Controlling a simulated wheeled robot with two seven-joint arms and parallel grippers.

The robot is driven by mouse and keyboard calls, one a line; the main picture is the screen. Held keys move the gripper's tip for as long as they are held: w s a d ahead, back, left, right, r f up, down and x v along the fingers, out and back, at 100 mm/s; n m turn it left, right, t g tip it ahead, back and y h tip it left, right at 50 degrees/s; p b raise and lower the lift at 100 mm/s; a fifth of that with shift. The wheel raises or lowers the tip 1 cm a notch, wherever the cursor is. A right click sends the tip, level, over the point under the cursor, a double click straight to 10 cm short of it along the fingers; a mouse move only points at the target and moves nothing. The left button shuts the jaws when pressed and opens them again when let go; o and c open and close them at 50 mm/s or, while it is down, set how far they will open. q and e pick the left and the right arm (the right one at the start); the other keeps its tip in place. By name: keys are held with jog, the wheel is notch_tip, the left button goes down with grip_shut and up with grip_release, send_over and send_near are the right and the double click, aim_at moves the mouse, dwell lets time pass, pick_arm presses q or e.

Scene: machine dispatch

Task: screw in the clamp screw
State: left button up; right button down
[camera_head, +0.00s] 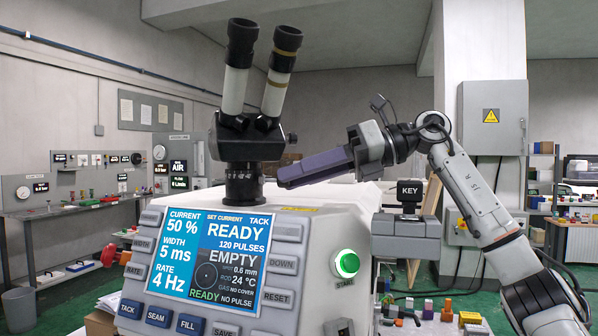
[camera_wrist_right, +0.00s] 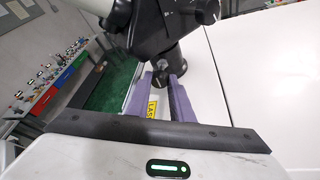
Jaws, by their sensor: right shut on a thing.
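The microscope (camera_head: 241,150) stands on a dark post (camera_head: 244,188) on top of the white welding machine (camera_head: 250,200). The clamp screw (camera_wrist_right: 161,76) is a small dark knob at the side of the post, seen between the purple fingertips in the right wrist view. My right gripper (camera_head: 284,178) comes in level from the right, with its purple fingers reaching the post. In the right wrist view, my right gripper (camera_wrist_right: 164,80) is shut on the clamp screw. In the head view the fingers hide the screw. My left gripper is not in view.
The machine's front has a screen (camera_head: 228,262), several buttons and a green start button (camera_head: 346,263). The microscope body overhangs the screw closely. The white top (camera_wrist_right: 255,85) is clear.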

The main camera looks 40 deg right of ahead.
dwell(0.4)
jog(key=c, duration=1.6)
grip_release()
jog(key=shift+o, duration=0.2)
jog(key=p+v, duration=0.1)
jog(key=v, duration=0.9)
jog(key=shift+w, duration=0.1)
jog(key=shift+s+d, duration=0.2)
jog(key=shift+s, duration=0.05)
